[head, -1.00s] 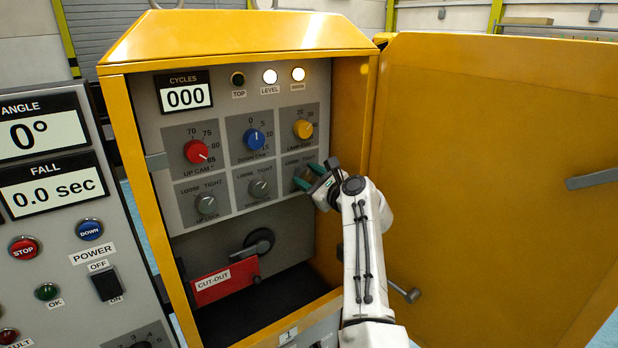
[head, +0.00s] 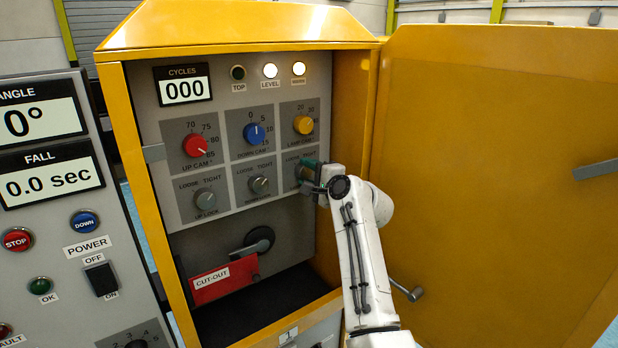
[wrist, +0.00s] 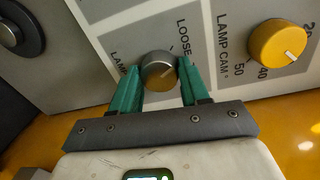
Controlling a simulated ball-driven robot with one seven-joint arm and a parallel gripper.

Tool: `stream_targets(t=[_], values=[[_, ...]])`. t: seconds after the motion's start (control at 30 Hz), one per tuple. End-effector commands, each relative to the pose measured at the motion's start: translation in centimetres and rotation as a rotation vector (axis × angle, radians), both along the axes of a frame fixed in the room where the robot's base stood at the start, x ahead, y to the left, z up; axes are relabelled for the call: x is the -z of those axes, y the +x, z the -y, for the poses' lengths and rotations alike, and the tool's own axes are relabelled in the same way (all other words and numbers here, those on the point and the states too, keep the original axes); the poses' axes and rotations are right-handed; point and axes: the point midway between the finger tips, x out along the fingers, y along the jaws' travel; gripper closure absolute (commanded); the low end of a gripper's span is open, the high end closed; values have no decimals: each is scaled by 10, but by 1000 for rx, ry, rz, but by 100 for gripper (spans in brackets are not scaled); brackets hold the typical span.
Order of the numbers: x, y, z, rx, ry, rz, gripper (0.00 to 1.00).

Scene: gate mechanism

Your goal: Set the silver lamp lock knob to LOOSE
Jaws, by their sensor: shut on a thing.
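The silver lamp lock knob (wrist: 159,70) is at the lower right of the control panel, below the yellow lamp cam knob. In the wrist view it sits between the green fingers of my gripper (wrist: 160,84), which is shut on it. The LOOSE label (wrist: 182,36) shows just beyond the knob. In the head view my gripper (head: 309,177) mostly hides the knob. I cannot clearly tell which way its pointer faces.
The yellow lamp cam knob (head: 303,125) also shows in the wrist view (wrist: 278,45). The silver down lock knob (head: 259,185) and up lock knob (head: 205,199) are to the left. The open yellow door (head: 490,170) stands right of my arm.

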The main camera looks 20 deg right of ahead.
Motion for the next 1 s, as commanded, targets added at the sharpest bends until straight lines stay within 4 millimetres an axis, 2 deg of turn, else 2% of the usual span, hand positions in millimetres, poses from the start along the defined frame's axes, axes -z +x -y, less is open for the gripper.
stream_targets(t=[0.4,1.0], values=[[4,0,-1,-3,-259,79,85],[4,-1,-2,-4,-336,102,85]])
